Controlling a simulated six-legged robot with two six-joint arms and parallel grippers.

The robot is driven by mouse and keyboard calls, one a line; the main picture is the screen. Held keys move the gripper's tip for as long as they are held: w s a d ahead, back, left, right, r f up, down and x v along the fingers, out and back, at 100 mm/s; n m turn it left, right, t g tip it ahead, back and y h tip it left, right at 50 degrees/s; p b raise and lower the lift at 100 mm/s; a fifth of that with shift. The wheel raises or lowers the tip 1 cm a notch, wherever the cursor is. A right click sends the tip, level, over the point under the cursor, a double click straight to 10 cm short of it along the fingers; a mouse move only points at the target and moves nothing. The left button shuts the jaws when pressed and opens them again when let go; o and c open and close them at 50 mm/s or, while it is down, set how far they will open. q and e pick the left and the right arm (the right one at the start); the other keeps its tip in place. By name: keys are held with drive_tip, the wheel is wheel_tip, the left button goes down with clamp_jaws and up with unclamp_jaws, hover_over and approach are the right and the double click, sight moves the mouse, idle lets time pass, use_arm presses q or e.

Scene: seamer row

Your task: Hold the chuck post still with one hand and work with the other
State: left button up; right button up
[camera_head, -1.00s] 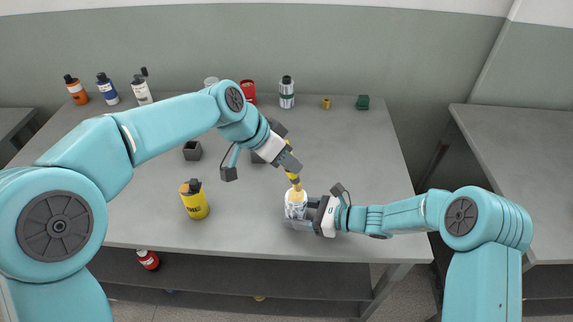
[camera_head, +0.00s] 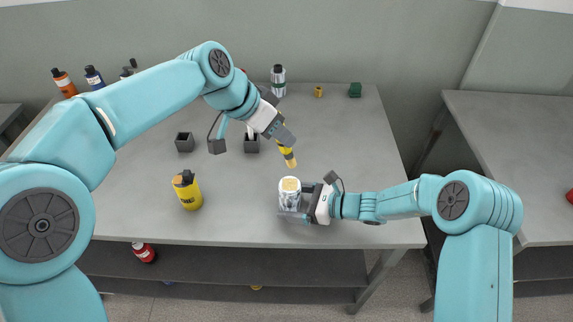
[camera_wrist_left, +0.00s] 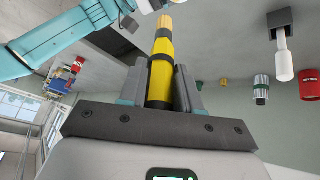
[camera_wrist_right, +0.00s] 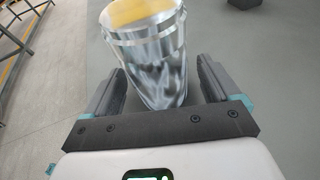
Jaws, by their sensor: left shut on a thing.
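The chuck post appears to be the shiny metal cylinder (camera_head: 290,202) with a tan-yellow top, upright near the table's front. My right gripper (camera_head: 309,204) is at its right side. In the right wrist view the post (camera_wrist_right: 155,60) stands between the open fingers, with a gap showing at the right finger. My left gripper (camera_head: 280,135) is shut on a yellow and black tool (camera_head: 287,153) with a tan tip. The tool is tilted, its tip above and apart from the post. It also shows between the fingers in the left wrist view (camera_wrist_left: 160,72).
A yellow can (camera_head: 187,192) stands left of the post. Two dark square holders (camera_head: 185,142) (camera_head: 251,145) sit behind, one with a white-handled thing. A silver can (camera_head: 278,82), a small yellow piece (camera_head: 318,91) and a green block (camera_head: 355,90) are at the back.

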drive_tip(key=v, duration=1.1)
drive_tip(key=shift+s+d+r, duration=0.1)
drive_tip(key=shift+d+r, duration=0.05)
drive_tip(key=shift+d, duration=0.15)
drive_tip(key=shift+s+d, duration=0.1)
drive_tip(key=shift+d, duration=0.05)
